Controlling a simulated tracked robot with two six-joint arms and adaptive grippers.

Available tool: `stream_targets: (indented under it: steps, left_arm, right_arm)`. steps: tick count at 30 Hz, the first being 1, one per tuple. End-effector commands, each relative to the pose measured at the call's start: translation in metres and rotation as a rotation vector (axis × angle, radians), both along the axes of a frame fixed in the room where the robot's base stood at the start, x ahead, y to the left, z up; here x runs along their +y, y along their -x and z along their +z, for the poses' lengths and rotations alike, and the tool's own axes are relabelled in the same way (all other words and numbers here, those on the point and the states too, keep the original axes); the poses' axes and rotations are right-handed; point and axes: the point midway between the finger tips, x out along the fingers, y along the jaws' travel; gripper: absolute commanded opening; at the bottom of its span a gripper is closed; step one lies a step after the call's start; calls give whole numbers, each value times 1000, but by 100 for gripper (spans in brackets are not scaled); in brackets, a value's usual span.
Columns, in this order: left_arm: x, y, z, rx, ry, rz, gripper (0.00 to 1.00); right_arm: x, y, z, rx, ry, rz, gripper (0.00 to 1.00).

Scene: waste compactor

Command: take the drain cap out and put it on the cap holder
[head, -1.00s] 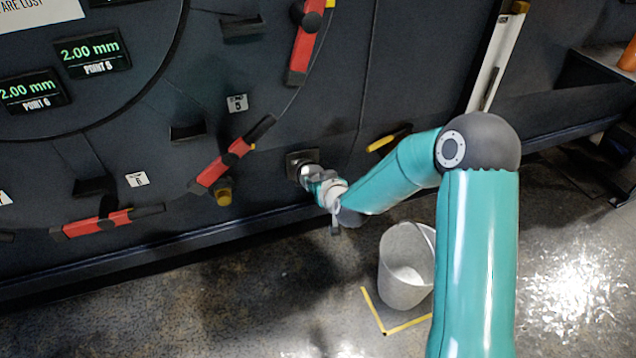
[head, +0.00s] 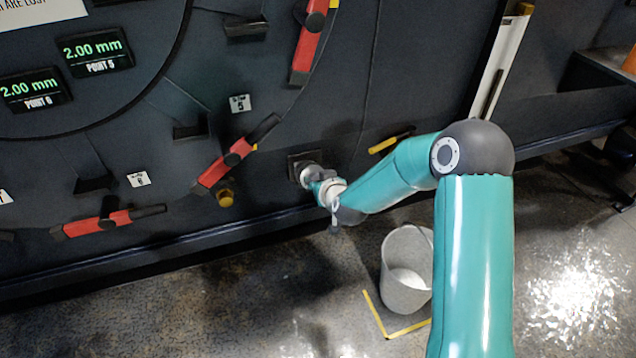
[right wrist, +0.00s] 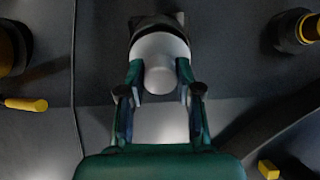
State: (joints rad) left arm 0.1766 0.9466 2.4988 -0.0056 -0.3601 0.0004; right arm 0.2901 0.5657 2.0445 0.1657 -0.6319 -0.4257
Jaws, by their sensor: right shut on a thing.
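The drain cap, a light grey round piece with a smaller knob, shows in the right wrist view (right wrist: 160,75) and small in the head view (head: 308,172). It is at a dark square plate (head: 294,160) low on the dark wall. I cannot tell whether it is seated there or slightly apart. My right gripper (right wrist: 160,88) has its two fingers closed on either side of the knob; in the head view (head: 317,181) it is partly hidden by its own wrist. I cannot clearly identify the cap holder. My left gripper is out of view.
A pale bucket (head: 408,282) stands on the floor below my right forearm, by yellow corner tape (head: 378,325). A yellow-ended fitting (head: 226,198) and red handles (head: 225,163) are left of the plate. A yellow handle (head: 390,143) is to its right.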

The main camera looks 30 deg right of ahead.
Motion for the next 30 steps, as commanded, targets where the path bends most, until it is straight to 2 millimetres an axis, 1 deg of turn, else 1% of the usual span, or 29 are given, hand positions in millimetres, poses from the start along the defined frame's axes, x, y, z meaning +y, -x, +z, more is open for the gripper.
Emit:
stream_targets:
  steps: [21, 30]
  left_arm:
    - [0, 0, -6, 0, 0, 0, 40]
    - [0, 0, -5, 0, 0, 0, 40]
  right_arm:
    - [-3, -13, -7, -2, 0, 0, 0]
    - [-3, -12, -6, -2, 0, 0, 0]
